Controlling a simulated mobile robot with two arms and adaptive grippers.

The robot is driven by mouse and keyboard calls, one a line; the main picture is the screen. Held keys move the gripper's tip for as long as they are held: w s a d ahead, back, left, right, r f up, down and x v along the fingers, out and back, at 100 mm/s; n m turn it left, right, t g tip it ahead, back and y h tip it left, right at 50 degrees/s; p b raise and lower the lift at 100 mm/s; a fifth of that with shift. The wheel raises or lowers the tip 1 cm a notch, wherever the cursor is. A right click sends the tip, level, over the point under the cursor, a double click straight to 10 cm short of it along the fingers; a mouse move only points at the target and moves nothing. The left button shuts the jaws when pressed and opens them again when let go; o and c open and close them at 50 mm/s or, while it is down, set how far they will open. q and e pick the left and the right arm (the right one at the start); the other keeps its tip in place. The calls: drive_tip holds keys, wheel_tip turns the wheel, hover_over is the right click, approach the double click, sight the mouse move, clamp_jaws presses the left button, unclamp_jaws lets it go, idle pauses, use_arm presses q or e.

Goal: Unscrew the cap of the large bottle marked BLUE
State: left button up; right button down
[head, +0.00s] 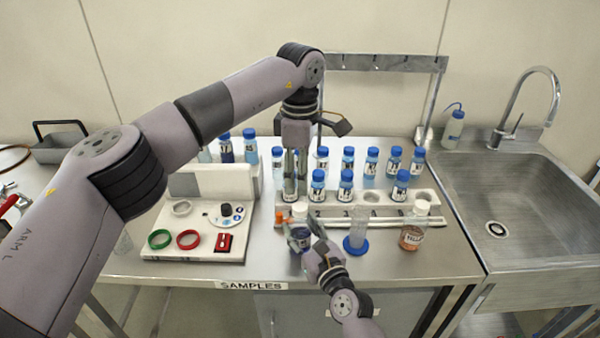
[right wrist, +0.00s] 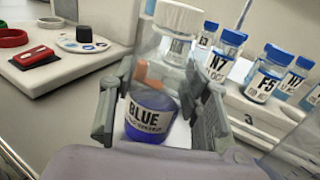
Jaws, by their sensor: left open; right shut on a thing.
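The large bottle marked BLUE (head: 299,238) stands near the front of the bench, with dark blue liquid in its lower part. In the right wrist view the bottle (right wrist: 152,118) is between the two fingers of my right gripper (right wrist: 160,112), which is shut on its body. Its white cap (head: 299,208) is on the neck; it also shows at the top of the right wrist view (right wrist: 178,16). My left gripper (head: 296,172) points down, open, above and apart from the cap. Part of the bottle is hidden by my right gripper in the head view.
A white rack (head: 345,212) with several blue-capped vials stands behind. Right of the bottle are a blue-based cylinder (head: 356,243) and another white-capped bottle (head: 411,236). A white board (head: 190,250) with red and green rings is at left. The sink (head: 510,215) is at right.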

sight(300, 206)
use_arm(q)
drive_tip(key=m, duration=1)
drive_tip(key=shift+m, duration=0.4)
drive_tip(key=m, duration=0.8)
drive_tip(key=shift+m, duration=0.4)
drive_tip(key=shift+f, duration=0.6)
wheel_tip(300, 206, down, 7)
drive_tip(key=shift+r, duration=0.1)
